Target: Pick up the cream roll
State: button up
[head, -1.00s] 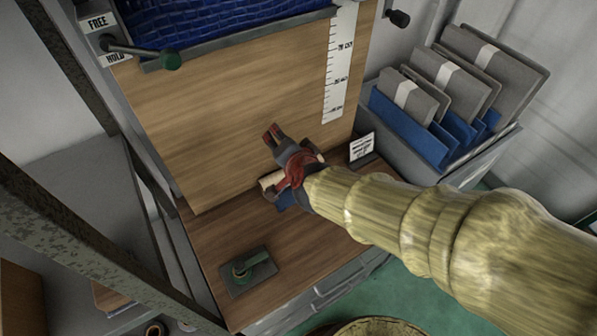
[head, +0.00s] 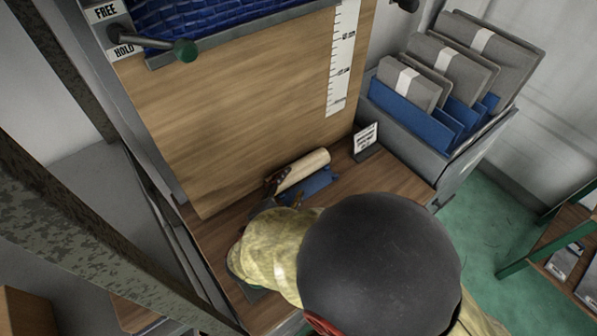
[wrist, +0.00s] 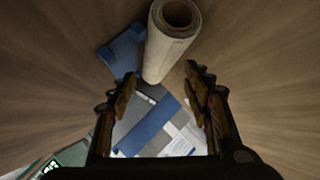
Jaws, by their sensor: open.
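The cream roll (head: 303,169) lies on its side on the wooden bench, close to the upright board, with a blue support (head: 318,185) at its front. My gripper (head: 275,184) is at the roll's left end in the head view, partly hidden by my own arm. In the wrist view the roll (wrist: 166,48) shows at the top centre, with its hollow end away from me. My open gripper (wrist: 160,88) has a finger on each side, and the roll's near end lies in line with the gap. I cannot tell whether they touch.
A small sign (head: 366,138) stands on the bench right of the roll. A grey bin (head: 458,160) with blue dividers and grey folders is further right. A lever with a green knob (head: 186,50) juts out at upper left. A dark metal post (head: 70,240) crosses the left side.

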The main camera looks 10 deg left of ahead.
aim_at(298, 173)
jog(key=shift+r+b+x, duration=0.2)
jog(key=shift+b+x, duration=0.9)
jog(key=shift+x, duration=2.1)
jog(key=shift+c, duration=1.1)
jog(key=shift+w, duration=0.1)
grip_shut()
jog(key=shift+r+p, duration=0.3)
jog(key=shift+r, duration=0.2)
notch_tip(298, 173, up, 2)
jog(key=shift+r+p, duration=0.1)
jog(key=shift+p, duration=0.5)
jog(key=s+d+r+p, duration=0.5)
jog(key=s+d+r, duration=0.3)
jog(key=d+r, duration=0.2)
jog(key=shift+s+d, duration=0.4)
jog(key=shift+d, duration=0.05)
